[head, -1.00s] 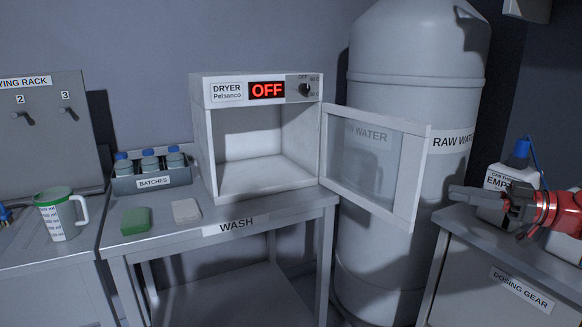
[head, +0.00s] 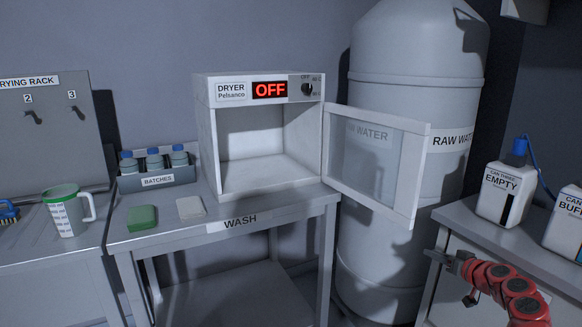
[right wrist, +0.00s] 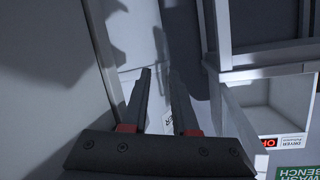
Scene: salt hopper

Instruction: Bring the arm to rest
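My right arm comes in at the lower right of the head view. Its right gripper (head: 447,262) is low beside the dosing gear bench, below the benchtop's front left corner. In the right wrist view the two dark fingers of the right gripper (right wrist: 161,72) stand apart with nothing between them. My left gripper is not in view.
The dryer (head: 262,92) reads OFF, and its door (head: 425,170) stands open to the right, before the raw water tank (head: 415,50). The dosing gear bench (head: 455,215) carries can three (head: 500,205) and another can (head: 570,215). The wash bench (head: 270,215) is at centre left.

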